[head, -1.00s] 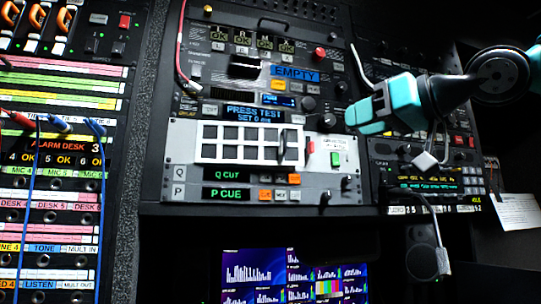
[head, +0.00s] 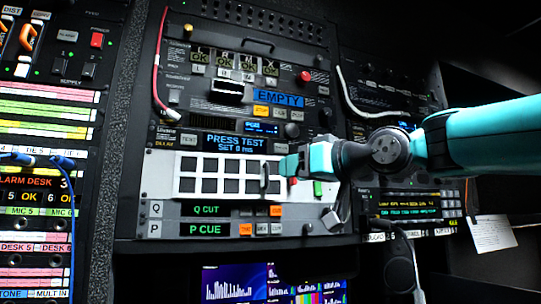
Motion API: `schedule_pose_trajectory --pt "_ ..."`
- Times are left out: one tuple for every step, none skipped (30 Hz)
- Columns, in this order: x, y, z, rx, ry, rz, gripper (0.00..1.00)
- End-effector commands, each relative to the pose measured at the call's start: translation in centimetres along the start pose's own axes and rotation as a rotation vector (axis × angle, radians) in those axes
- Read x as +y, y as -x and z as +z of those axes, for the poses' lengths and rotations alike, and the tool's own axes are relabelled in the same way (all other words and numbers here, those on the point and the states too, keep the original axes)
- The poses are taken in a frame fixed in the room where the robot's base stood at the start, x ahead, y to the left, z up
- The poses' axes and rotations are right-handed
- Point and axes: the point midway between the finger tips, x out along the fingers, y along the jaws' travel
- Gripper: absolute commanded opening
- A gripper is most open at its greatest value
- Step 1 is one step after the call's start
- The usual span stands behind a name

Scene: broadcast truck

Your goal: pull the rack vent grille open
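The rack vent grille (head: 219,176) is a white frame with two rows of dark square openings, set in a pale panel in the middle of the rack. It looks shut, lying flat against the panel. A dark upright handle (head: 265,177) stands at its right end. My teal gripper (head: 287,165) comes in from the right, its tips just right of the handle and close to it. I cannot tell whether they touch the handle. The gap between the fingers is hidden from this side. The gripper covers part of the panel right of the grille.
A green button (head: 319,188) and a red one sit right of the grille, close under my gripper. Lit monitors (head: 280,282) are below the rack.

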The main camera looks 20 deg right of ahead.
Motion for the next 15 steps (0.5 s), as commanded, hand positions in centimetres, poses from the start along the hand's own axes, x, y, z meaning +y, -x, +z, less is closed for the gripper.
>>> schedule_pose_trajectory --pt "-0.2 -1.3 -0.2 -0.005 -0.004 -0.008 0.36" --pt "-0.1 -1.9 -0.2 -0.005 -0.004 -0.006 0.36" --pt "-0.2 -2.7 -0.2 -0.004 -0.003 -0.006 0.36" --pt "-0.2 -3.2 -0.2 -0.004 -0.003 -0.007 0.36" --pt "-0.2 -3.7 -0.1 -0.004 -0.002 -0.005 0.36" --pt "-0.2 -4.3 -0.2 -0.003 -0.002 -0.005 0.36" --pt "-0.1 -4.7 -0.1 -0.003 -0.002 -0.004 0.36" --pt "-0.1 -5.0 -0.1 -0.002 -0.002 -0.003 0.36" --pt "-0.1 -5.4 -0.1 -0.001 -0.001 -0.004 0.36" --pt "-0.1 -5.6 -0.1 -0.001 -0.001 -0.004 0.36" --pt "-0.1 -5.8 0.0 -0.002 -0.001 -0.003 0.36" --pt "-0.1 -6.0 0.1 -0.002 -0.001 -0.002 0.36" --pt "-0.1 -6.1 0.1 -0.002 -0.001 -0.001 0.36" --pt "-0.1 -6.2 0.1 -0.002 -0.001 -0.001 0.36" --pt "-0.1 -6.2 0.1 -0.001 0.0 -0.001 0.36"
